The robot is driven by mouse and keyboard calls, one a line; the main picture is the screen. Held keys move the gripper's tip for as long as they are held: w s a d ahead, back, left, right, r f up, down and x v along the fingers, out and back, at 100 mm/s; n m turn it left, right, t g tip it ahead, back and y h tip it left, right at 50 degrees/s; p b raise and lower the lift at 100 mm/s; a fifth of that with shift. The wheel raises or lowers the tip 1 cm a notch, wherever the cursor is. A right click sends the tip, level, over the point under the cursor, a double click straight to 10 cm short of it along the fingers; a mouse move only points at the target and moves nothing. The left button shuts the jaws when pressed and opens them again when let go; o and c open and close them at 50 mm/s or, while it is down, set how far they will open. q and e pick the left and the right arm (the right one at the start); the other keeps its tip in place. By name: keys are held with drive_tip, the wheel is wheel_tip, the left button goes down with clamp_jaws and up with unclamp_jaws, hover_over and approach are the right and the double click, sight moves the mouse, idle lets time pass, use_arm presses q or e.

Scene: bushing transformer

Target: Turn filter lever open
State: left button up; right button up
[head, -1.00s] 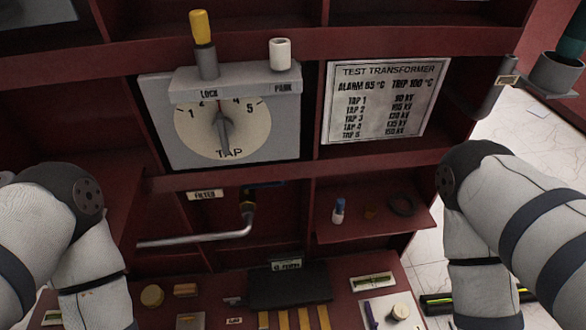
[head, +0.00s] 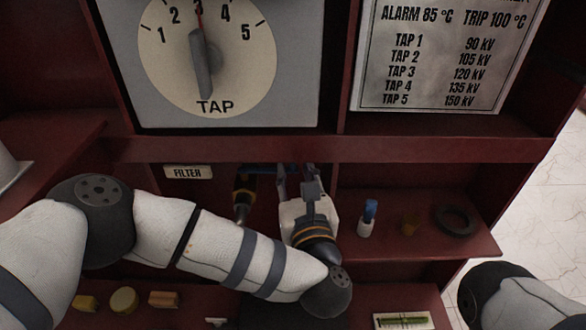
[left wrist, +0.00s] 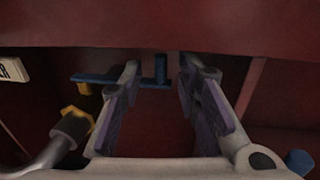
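The blue filter lever (head: 258,168) runs level to the right from the top of the yellow and dark valve (head: 243,192), beside the FILTER label (head: 188,172). My left gripper (head: 294,172) is at its right end, under the red shelf edge. In the left wrist view the lever (left wrist: 98,79) crosses behind the left finger, and its upturned end shows between the two fingertips (left wrist: 160,66). The fingers are apart; I cannot tell whether either touches the lever. My right gripper is out of view; only part of that arm shows at bottom right.
A red shelf edge (head: 400,150) runs just above the left gripper. A small blue and white bottle (head: 367,218) and a dark ring (head: 456,221) sit on the shelf to its right. The grey tap panel (head: 300,90) is above. My left forearm hides the pipe below the valve.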

sight(293, 164)
use_arm(q)
drive_tip(key=w, duration=0.3)
drive_tip(key=shift+w+a, duration=0.25)
clamp_jaws()
drive_tip(key=shift+s, duration=0.1)
